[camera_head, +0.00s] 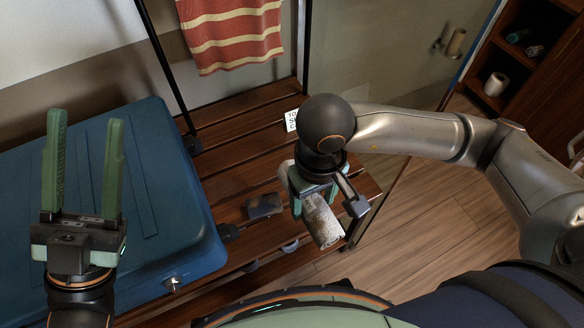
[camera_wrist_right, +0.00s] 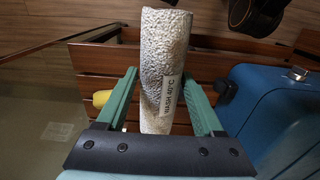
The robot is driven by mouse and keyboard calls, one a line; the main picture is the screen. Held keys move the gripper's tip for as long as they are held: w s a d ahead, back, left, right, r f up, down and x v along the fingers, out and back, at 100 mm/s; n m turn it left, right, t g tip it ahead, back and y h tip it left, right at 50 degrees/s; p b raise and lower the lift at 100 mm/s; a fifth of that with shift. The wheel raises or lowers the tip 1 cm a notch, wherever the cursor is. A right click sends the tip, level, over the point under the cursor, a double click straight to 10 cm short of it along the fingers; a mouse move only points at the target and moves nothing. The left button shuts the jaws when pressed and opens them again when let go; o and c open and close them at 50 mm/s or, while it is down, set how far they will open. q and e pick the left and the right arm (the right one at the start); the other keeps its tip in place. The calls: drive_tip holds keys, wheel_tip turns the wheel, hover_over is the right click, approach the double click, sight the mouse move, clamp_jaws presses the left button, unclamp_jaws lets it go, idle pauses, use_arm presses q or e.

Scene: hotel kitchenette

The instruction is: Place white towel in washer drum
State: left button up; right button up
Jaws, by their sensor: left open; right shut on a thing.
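A rolled, speckled white towel (camera_head: 324,226) is at the right end of a slatted wooden bench. In the right wrist view the towel (camera_wrist_right: 163,60) stands lengthwise between the green fingers and bears a label reading "WASH 40°C". My right gripper (camera_head: 314,200) is shut on it; my wrist hides part of the roll in the head view. I cannot tell whether the towel touches the slats. My left gripper (camera_head: 86,118) is open and empty, above a blue suitcase. No washer drum shows in either view.
The blue suitcase (camera_head: 150,170) fills the bench's left side. A small dark grey object (camera_head: 264,205) lies on the slatted bench (camera_head: 240,150). A red striped cloth (camera_head: 232,35) hangs behind. A glass panel (camera_head: 370,50) stands at back right. Wooden floor (camera_head: 430,225) is open at right.

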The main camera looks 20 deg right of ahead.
drive_tip(key=w+f, duration=0.1)
drive_tip(key=w, duration=0.1)
drive_tip(key=w+f+b, duration=0.1)
drive_tip(key=w, duration=0.2)
drive_tip(key=w+f, duration=0.1)
drive_tip(key=w, duration=0.1)
drive_tip(key=shift+w+d+f+b, duration=0.25)
drive_tip(key=shift+w+f+b, duration=0.05)
drive_tip(key=shift+w+f, duration=0.1)
drive_tip(key=w+f+b, duration=0.1)
drive_tip(key=w+f, duration=0.1)
drive_tip(key=w+f+b, duration=0.1)
drive_tip(key=w+f, duration=0.1)
drive_tip(key=f, duration=0.1)
drive_tip(key=shift+w+d+f, duration=0.2)
drive_tip(key=shift+w+f, duration=0.1)
drive_tip(key=shift+w, duration=0.05)
wheel_tip(320, 180, down, 3)
drive_tip(key=shift+r+b, duration=0.15)
drive_tip(key=shift+b, duration=0.5)
use_arm(q)
drive_tip(key=shift+n, duration=0.5)
drive_tip(key=f, duration=0.5)
drive_tip(key=shift+w+d+f, duration=0.1)
drive_tip(key=shift+d+f, duration=0.1)
drive_tip(key=shift+d, duration=0.05)
use_arm(e)
drive_tip(key=shift+f, duration=0.2)
